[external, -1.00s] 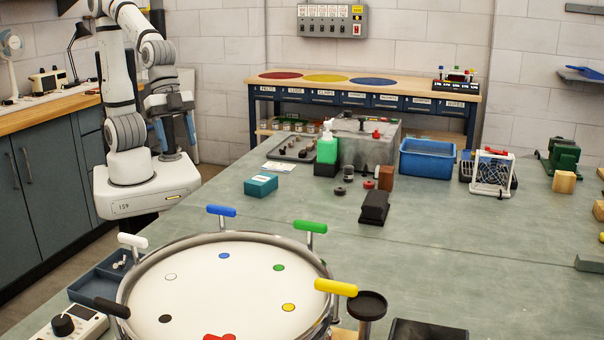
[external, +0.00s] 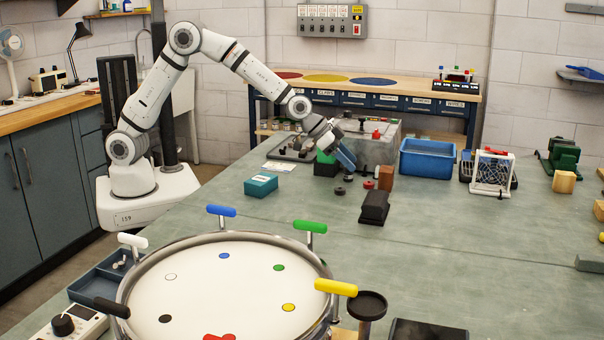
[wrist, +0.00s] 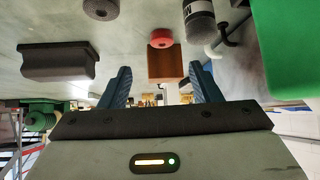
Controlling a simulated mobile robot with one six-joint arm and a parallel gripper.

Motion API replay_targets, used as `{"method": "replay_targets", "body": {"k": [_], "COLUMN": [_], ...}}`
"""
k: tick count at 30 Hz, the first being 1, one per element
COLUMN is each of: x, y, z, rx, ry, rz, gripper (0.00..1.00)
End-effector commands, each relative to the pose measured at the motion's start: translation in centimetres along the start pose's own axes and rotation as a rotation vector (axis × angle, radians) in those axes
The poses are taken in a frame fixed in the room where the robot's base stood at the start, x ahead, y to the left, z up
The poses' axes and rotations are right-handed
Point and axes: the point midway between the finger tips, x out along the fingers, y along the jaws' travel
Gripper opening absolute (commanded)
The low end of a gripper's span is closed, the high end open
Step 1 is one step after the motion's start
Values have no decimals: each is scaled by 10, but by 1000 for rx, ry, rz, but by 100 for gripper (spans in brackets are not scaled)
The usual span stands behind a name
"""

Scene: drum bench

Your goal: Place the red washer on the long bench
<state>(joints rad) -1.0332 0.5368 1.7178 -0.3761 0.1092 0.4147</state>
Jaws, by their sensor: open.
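In the wrist view the red washer (wrist: 161,38) shows just in front of the brown block (wrist: 168,66). My gripper (external: 350,163) is open and empty, tilted downward above the table, a little above and left of the washer. In the wrist view my gripper (wrist: 160,66) has its two blue fingers spread, with the block and washer seen in the gap beyond them. A wood-topped bench (external: 425,88) with coloured discs stands at the back wall.
A blue bin (external: 428,157) stands to the right. A large drum (external: 222,290) fills the front left.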

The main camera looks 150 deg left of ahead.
Motion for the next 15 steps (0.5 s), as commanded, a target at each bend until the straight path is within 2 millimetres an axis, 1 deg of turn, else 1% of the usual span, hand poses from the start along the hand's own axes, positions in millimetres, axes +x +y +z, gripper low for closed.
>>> {"method": "replay_targets", "body": {"k": [1,3,11,15], "x": [9,18,38,60], "y": [0,0,-1,-4], "z": [1,1,2,6], "rx": [0,0,0,-1], "ry": [-2,-2,-2,-2], "rz": [0,1,1,0], "gripper": [57,57,57,57]}}
